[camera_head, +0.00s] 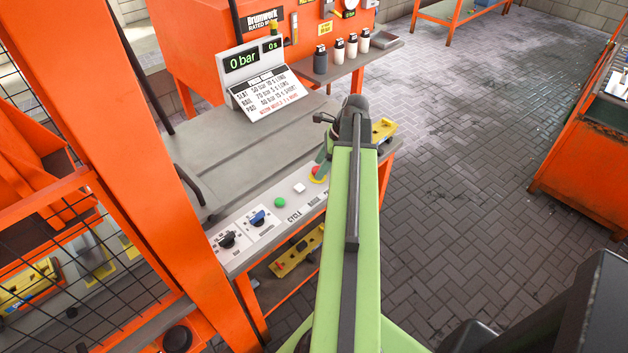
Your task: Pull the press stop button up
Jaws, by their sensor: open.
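The red press stop button (316,171) sits on a yellow base at the right part of the sloped control panel, beside a white button. My green arm reaches over the panel from the bottom of the view and bends down at its far end. My gripper (322,164) is at the button, largely hidden behind my arm. It is open. Whether its fingers touch the button or stand around it cannot be told.
The panel also has a green button (280,202), a white button (299,188), a blue knob (258,217) and a black knob (227,239). A tilted display (262,80) stands behind. An orange post (150,170) rises at left. Open floor lies right.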

